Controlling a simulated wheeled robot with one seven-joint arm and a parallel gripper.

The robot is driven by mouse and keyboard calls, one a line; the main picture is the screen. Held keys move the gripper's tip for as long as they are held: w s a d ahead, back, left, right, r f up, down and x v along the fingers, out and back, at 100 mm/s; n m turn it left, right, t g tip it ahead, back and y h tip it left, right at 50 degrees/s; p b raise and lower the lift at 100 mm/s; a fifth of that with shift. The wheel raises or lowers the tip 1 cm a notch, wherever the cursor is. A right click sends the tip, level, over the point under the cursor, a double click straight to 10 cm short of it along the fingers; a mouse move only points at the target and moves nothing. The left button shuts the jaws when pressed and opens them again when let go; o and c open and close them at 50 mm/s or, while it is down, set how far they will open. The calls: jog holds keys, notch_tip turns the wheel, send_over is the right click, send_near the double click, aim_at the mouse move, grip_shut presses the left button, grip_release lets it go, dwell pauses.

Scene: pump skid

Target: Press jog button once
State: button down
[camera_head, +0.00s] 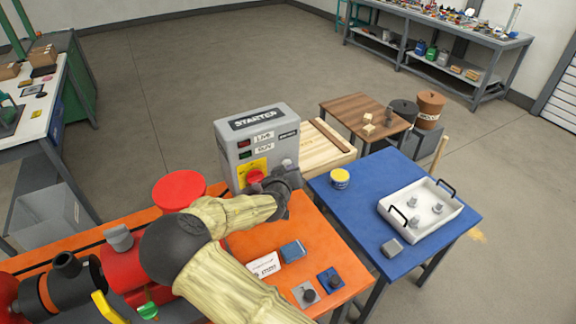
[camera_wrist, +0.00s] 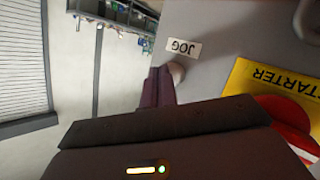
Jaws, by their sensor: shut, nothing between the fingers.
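The grey starter box (camera_head: 226,150) stands on the orange skid in the head view. Its jog button (camera_wrist: 178,72) is a pale round knob beside the white JOG label (camera_wrist: 184,47) in the wrist view. In the head view, a pale knob (camera_head: 287,163) shows just above my gripper (camera_head: 292,178) at the box's lower right. My gripper is shut and empty. Its fingertips (camera_wrist: 160,74) overlap the knob's edge in the wrist view and partly hide it. I cannot tell whether they touch it or whether it is pressed in.
A red knob (camera_head: 255,176) on a yellow plate sits left of my gripper on the box. A blue table (camera_head: 360,215) at the right bears a white tray (camera_head: 405,222) and a yellow tin (camera_head: 340,179). Small blocks and a white card (camera_head: 264,265) lie on the orange top.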

jog(key=shift+w+a+r, duration=0.25)
jog(key=shift+r, duration=0.05)
dwell(1.1)
jog(key=s+d, duration=0.3)
jog(key=s, duration=0.2)
jog(key=shift+d+f+b, duration=0.3)
jog(key=shift+f+b, duration=0.1)
jog(key=shift+f, duration=0.05)
dwell(0.7)
jog(key=shift+s, duration=0.1)
dwell(0.5)
